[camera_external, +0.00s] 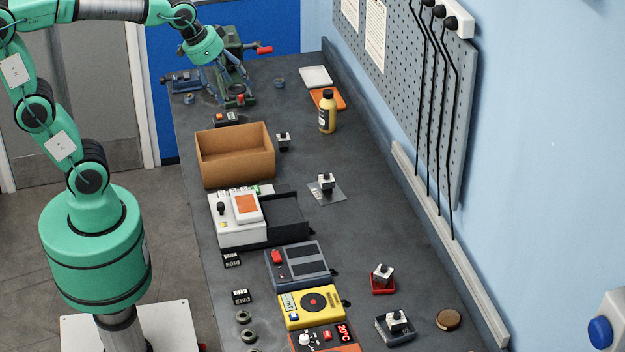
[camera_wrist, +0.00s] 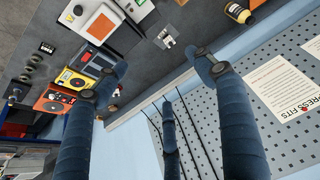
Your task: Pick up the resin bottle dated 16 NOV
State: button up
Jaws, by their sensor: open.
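A yellow bottle with a black cap (camera_external: 327,113) stands upright on the dark bench near the wall side, beside an orange pad. It also shows at the top right of the wrist view (camera_wrist: 239,12), partly cut off by the edge. Its label is too small to read, so I cannot tell its date. No other bottle is clear. My gripper (camera_external: 230,75) is above the far left end of the bench, to the left of the bottle and apart from it. In the wrist view my gripper (camera_wrist: 150,82) has its fingers spread wide with nothing between them.
A green machine (camera_external: 228,43) stands close to my gripper. A brown open box (camera_external: 235,170) and white instrument (camera_external: 238,232) lie along the near side. Small blocks are scattered around. Black rods hang on the pegboard wall (camera_external: 440,110). Bench left of the bottle is mostly clear.

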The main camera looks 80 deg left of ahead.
jog(key=w+a+f, duration=0.2)
jog(key=w+a, duration=0.5)
jog(key=w, duration=0.4)
jog(key=n+g+y+p, duration=0.1)
jog(key=n, duration=0.2)
send_near(324, 98)
jog(key=shift+a+f, duration=0.1)
jog(key=shift+f, duration=0.15)
jog(key=shift+f, duration=0.1)
jog(key=shift+x, duration=4.2)
jog(key=shift+f, duration=0.1)
jog(key=shift+b+x, duration=0.55)
jog(key=shift+x, duration=1.95)
